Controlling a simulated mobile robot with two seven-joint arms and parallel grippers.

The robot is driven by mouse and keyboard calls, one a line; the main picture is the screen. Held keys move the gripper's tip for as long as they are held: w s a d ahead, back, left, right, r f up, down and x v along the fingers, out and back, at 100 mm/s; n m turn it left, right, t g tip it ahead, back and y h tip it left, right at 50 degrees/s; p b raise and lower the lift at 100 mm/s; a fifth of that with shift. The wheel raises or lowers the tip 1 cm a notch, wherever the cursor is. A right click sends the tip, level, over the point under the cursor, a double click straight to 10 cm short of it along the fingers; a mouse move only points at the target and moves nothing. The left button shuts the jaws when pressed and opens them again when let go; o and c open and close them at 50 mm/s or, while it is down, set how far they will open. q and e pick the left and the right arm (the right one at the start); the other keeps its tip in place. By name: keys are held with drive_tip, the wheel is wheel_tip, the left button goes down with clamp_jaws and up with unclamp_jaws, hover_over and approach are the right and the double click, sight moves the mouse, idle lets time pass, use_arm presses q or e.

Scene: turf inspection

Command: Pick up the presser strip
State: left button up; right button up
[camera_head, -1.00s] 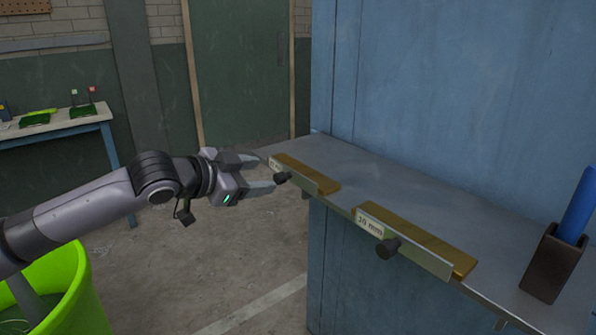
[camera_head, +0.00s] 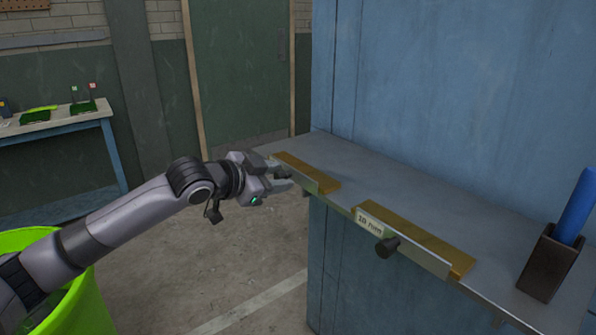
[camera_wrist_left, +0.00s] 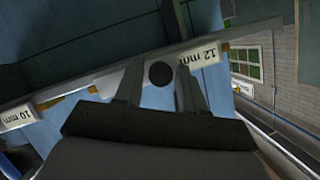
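Two gold-and-metal presser strips with black knobs lie along the front edge of a grey shelf (camera_head: 485,230). The far strip (camera_head: 312,172) carries a label reading "12 mm" in the left wrist view (camera_wrist_left: 200,61). The near strip (camera_head: 424,238) is labelled "10 mm", and its knob (camera_head: 387,247) sticks out in front. My left gripper (camera_head: 284,178) is at the far strip's left end. Its fingers are apart, on either side of that strip's round knob (camera_wrist_left: 161,73). Contact with the knob cannot be made out. My right gripper is not in view.
A dark holder (camera_head: 549,266) with a blue item (camera_head: 575,207) stands at the shelf's right end. A blue wall panel (camera_head: 450,100) rises behind the shelf. A bright green bin (camera_head: 85,300) is at lower left. A table (camera_head: 60,125) stands farther back.

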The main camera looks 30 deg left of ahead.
use_arm(q)
clamp_jaws()
drive_tip(key=shift+r, duration=0.1)
wheel_tip(320, 180, up, 20)
drive_tip(key=p, duration=0.3)
drive_tip(key=c, duration=0.5)
unclamp_jaws()
clamp_jaws()
